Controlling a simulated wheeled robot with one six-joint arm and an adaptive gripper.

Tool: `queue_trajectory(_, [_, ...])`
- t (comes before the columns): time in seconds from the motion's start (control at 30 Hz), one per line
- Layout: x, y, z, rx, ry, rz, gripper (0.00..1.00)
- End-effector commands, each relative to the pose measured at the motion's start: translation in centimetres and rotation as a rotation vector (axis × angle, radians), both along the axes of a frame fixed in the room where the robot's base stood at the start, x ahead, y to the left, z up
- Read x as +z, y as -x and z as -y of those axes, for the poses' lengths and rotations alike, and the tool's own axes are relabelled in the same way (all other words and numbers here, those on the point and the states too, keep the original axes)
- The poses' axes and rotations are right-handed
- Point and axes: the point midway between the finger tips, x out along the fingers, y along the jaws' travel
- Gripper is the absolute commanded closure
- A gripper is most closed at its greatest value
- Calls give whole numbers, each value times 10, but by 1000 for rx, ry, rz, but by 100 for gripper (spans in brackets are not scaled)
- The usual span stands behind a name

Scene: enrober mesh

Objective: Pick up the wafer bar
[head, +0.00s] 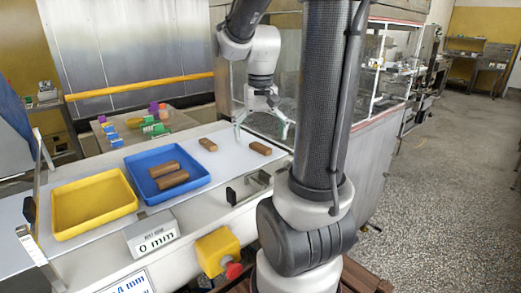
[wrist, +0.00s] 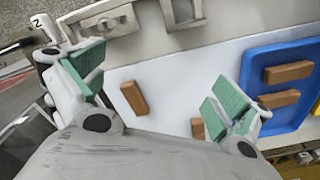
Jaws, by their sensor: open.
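One brown bar (head: 260,148) lies on the white belt (head: 228,168) near the belt's right end; it also shows in the wrist view (wrist: 134,98) between my fingers' lines, nearer the left finger. A second brown bar (head: 208,145) lies on the belt to its left; in the wrist view (wrist: 196,128) my right finger partly hides it. The bars look alike, so I cannot tell by look which is the wafer bar. My gripper (head: 263,130) is open and empty above the belt, with its green-padded fingers (wrist: 160,88) spread wide.
A blue tray (head: 203,184) holds two brown bars. A yellow tray (head: 95,232) beside it is empty. A clear-panelled enclosure stands behind.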

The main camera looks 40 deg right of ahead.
Motion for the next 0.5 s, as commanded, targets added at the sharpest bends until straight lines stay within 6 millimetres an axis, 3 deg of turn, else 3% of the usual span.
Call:
queue_trajectory(0.2, [-24,-57,47,-455,-14,-59,0])
queue_trajectory(0.3, [-18,-78,55,-645,-10,-37,0])
queue_trajectory(0.5, [-7,-87,58,-900,-10,-13,0])
